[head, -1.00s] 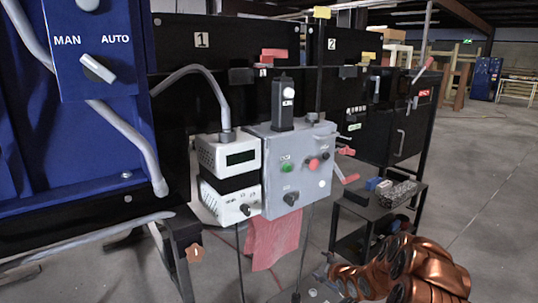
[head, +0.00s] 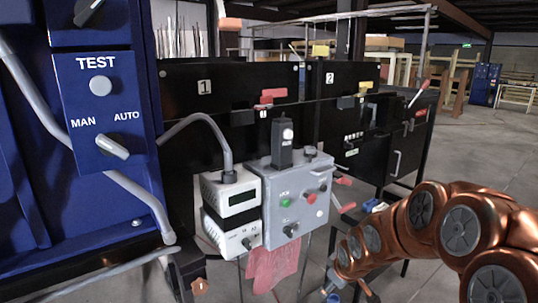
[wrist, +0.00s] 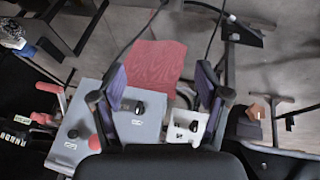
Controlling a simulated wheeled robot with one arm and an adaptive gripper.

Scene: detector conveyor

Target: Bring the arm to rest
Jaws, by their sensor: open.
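My copper-coloured arm (head: 420,215) reaches in from the right edge of the head view, bent down toward the lower middle. My gripper shows in the wrist view (wrist: 162,88), with its two purple-padded fingers spread wide and nothing between them held. A red cloth (wrist: 155,62) lies beyond the fingers in that view, apart from them. The grey control box (wrist: 88,140) and the white meter box (wrist: 186,128) show below and behind the fingers. In the head view the gripper end is mostly cut off at the bottom edge.
The grey control box (head: 292,196) and white meter box (head: 232,205) stand left of my arm. A blue panel (head: 100,80) with knobs fills the left. Black numbered bins (head: 230,85) stand behind. Open floor (head: 470,160) lies to the right.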

